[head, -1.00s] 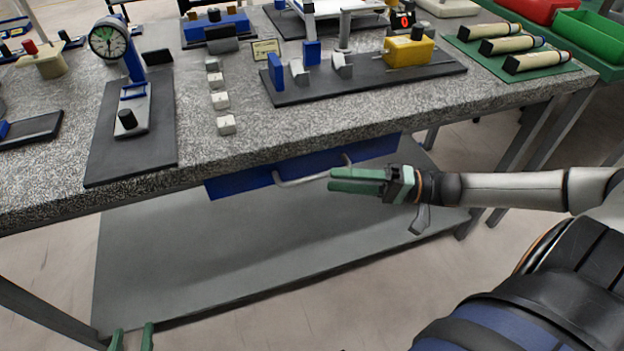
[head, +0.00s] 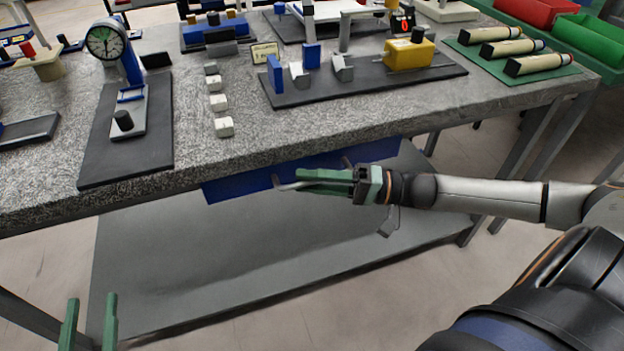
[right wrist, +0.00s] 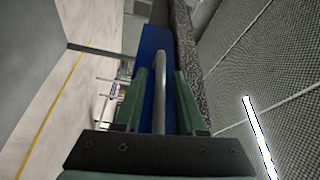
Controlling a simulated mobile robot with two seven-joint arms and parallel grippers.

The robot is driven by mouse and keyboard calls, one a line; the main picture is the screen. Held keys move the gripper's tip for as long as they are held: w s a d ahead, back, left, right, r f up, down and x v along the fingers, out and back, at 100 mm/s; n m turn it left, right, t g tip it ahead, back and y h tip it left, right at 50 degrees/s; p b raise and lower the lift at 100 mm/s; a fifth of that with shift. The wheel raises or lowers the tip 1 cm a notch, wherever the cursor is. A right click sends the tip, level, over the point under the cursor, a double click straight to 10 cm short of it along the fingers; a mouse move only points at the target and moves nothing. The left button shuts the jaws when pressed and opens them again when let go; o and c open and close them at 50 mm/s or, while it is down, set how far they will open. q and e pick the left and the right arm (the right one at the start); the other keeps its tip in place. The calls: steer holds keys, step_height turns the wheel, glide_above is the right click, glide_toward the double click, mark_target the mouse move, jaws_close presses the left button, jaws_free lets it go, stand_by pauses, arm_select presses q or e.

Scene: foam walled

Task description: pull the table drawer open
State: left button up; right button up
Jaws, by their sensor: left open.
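The blue table drawer (head: 236,187) sits under the grey granite tabletop, its front close beneath the table edge. Its grey bar handle (head: 283,186) is partly hidden behind my right gripper (head: 300,181), which is at the handle. In the right wrist view the handle (right wrist: 160,85) runs between the two green fingers of my right gripper (right wrist: 160,100), with gaps on both sides, so the gripper is open around it. The blue drawer front (right wrist: 152,42) shows behind it. My left gripper (head: 88,325) is open and empty at the lower left, away from the drawer.
The granite tabletop (head: 300,130) carries a dial gauge stand (head: 123,95), small white blocks (head: 218,102) and a black fixture board (head: 360,80). A grey lower shelf (head: 230,250) lies under the drawer. Table legs stand at the right.

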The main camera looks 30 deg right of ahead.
jaws_close()
stand_by(1.2)
